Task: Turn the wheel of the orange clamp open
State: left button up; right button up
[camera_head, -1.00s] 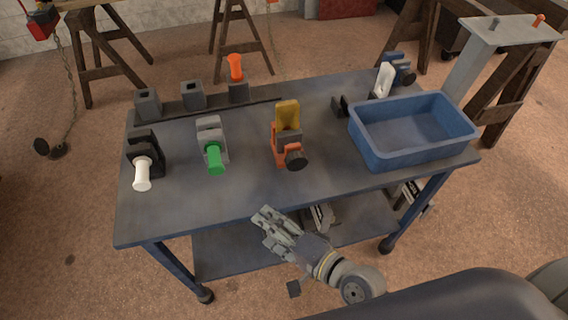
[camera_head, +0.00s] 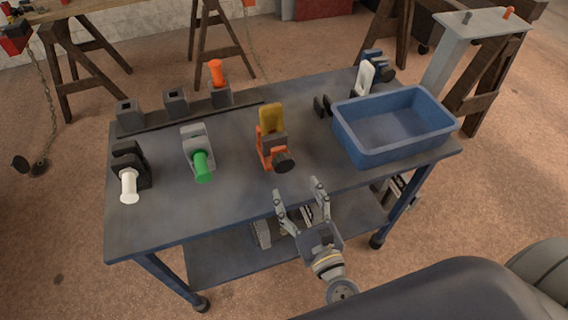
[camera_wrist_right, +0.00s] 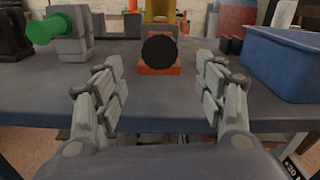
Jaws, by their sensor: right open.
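The orange clamp (camera_head: 266,154) stands on the bench top near its front middle, with a yellow piece (camera_head: 271,118) upright in it. Its dark round wheel (camera_head: 284,161) faces the front edge. In the right wrist view the wheel (camera_wrist_right: 159,50) shows as a black disc above the orange base (camera_wrist_right: 158,70), centred between my fingers. My right gripper (camera_head: 297,188) is open and empty, just in front of the bench edge, its fingers pointing toward the clamp and apart from it. It also shows in the right wrist view (camera_wrist_right: 160,92). My left gripper is not in view.
A grey clamp with a green handle (camera_head: 202,165) and a black clamp with a white handle (camera_head: 129,184) stand to the left. A blue bin (camera_head: 345,137) stands to the right. The bench top (camera_head: 230,205) before the orange clamp is bare.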

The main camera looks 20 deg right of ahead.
aim_at(285, 167)
jog(key=w+p, duration=0.2)
jog(key=w, duration=0.7)
jog(key=shift+w+a, duration=0.15)
jog(key=c, duration=1.1)
